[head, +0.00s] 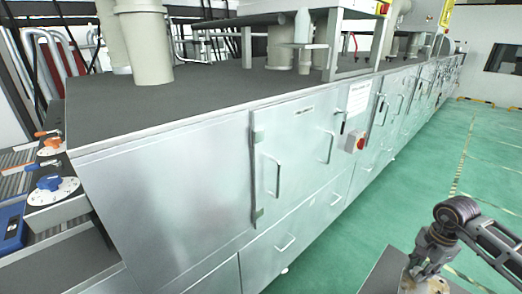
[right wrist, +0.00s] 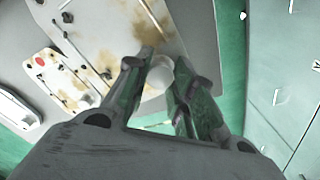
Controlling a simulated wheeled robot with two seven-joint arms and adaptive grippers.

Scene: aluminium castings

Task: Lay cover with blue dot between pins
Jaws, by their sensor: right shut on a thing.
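My right gripper (head: 424,262) is low at the right of the head view, over a grey surface (head: 383,268). In the right wrist view its two fingers (right wrist: 166,68) are closed on a pale round knob (right wrist: 159,75). The knob appears against a pale plate with brown stains and small holes (right wrist: 112,35); I cannot tell whether they are one piece. A smaller stained cover with a red dot (right wrist: 57,78) lies to the left. No blue dot shows, and I cannot make out the pins for certain. My left gripper is not in view.
A long steel cabinet (head: 190,190) with a dark top fills the middle of the head view. White dials with orange and blue handles (head: 52,188) are at the left. A white-rimmed oblong piece (right wrist: 14,110) lies at the wrist view's left. Green floor (head: 440,150) is clear.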

